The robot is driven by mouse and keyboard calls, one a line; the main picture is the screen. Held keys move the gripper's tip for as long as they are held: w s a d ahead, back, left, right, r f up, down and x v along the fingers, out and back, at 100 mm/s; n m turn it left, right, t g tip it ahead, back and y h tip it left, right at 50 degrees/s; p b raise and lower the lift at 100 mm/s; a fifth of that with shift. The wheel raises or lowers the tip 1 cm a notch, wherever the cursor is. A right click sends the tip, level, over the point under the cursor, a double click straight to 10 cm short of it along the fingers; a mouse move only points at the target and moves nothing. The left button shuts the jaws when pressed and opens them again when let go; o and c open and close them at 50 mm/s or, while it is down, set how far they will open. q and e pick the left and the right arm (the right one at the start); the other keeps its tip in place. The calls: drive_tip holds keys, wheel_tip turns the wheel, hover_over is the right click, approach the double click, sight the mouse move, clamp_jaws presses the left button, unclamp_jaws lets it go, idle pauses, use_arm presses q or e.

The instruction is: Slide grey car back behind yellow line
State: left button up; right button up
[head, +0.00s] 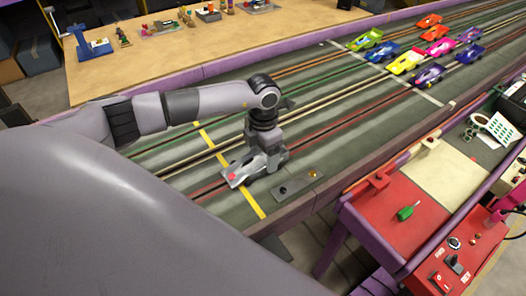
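The grey car (240,172), pale with a red spot at its left end, sits on the slot track (330,110) beside the red-edged slot. It lies across the yellow line (249,199), covering part of it, with its right part on the line's right side. My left gripper (266,160) points down over the car's right part, close to or touching it. The gripper's own body hides its fingertips, so I cannot tell whether it is shut on the car. My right gripper is not in view.
A small grey plate with buttons (298,184) lies right of the car by the track's near wall. Several coloured cars (405,61) stand farther right past a white line. A red workbench (400,215) stands at near right. Track between is clear.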

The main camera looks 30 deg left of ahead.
use_arm(q)
drive_tip(key=shift+c, duration=1.3)
drive_tip(key=o, duration=0.4)
drive_tip(key=shift+c, duration=0.2)
drive_tip(key=shift+w+d+f+b, duration=0.1)
drive_tip(key=shift+w+d+b, duration=0.1)
drive_tip(key=shift+w+b, duration=0.25)
drive_tip(key=shift+w+d+b, duration=0.35)
drive_tip(key=shift+w+b, duration=0.35)
drive_tip(key=shift+w, duration=0.15)
drive_tip(key=shift+w+d+b, duration=0.35)
drive_tip(key=shift+w+b, duration=0.35)
drive_tip(key=shift+w, duration=0.15)
drive_tip(key=o, duration=0.8)
drive_tip(key=shift+c, duration=0.2)
wheel_tip(320, 180, up, 12)
